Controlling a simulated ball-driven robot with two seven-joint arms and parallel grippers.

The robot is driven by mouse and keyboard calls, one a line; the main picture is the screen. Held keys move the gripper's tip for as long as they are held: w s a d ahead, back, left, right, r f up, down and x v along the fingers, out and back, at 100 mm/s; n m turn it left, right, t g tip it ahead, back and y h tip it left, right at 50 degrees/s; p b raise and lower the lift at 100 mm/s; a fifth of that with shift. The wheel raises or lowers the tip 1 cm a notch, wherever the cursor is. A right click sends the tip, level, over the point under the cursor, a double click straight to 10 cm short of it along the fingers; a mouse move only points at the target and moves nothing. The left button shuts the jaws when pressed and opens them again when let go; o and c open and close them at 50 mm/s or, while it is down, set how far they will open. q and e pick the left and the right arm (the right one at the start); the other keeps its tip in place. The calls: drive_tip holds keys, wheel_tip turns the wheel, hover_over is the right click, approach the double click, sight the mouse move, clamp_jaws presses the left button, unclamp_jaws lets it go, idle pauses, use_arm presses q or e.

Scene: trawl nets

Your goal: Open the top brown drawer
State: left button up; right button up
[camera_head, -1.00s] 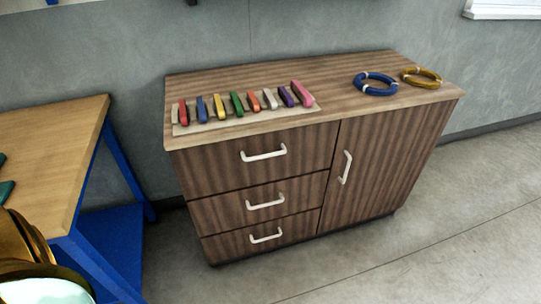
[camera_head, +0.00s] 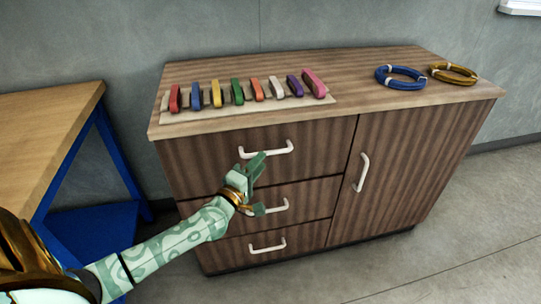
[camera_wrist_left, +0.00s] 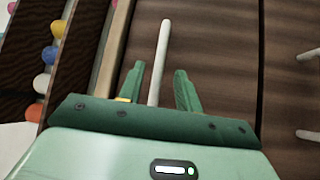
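The top brown drawer (camera_head: 325,142) is closed, flush in the wooden cabinet. Its pale bar handle (camera_head: 268,150) runs across its front. My left gripper (camera_head: 261,184) is in front of the drawers, its upper finger near the left part of the top handle and its lower finger over the middle drawer's handle. In the left wrist view, the gripper (camera_wrist_left: 158,75) is open, and a pale handle (camera_wrist_left: 163,50) lies lengthwise between its green fingers. Whether they touch it cannot be told. My right gripper is not in view.
Below are the middle drawer handle (camera_head: 276,208) and bottom drawer handle (camera_head: 268,246). A cabinet door (camera_head: 405,165) is to the right. Several coloured pieces lie on a mat (camera_head: 185,117) on top, with blue (camera_head: 400,78) and yellow (camera_head: 453,73) rings. A blue-legged table (camera_head: 45,140) stands left.

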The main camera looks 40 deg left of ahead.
sight(269, 153)
use_arm(q)
drive_tip(key=w, duration=0.2)
drive_tip(key=w+b, duration=0.1)
drive_tip(key=w, duration=0.1)
drive_tip(key=shift+w+a+r, duration=0.15)
drive_tip(key=shift+w+a, duration=0.05)
drive_tip(key=shift+w, duration=0.1)
drive_tip(key=shift+w+r, duration=0.1)
drive_tip(key=shift+w, duration=0.15)
drive_tip(key=shift+w+r, duration=0.1)
drive_tip(key=shift+w, duration=0.1)
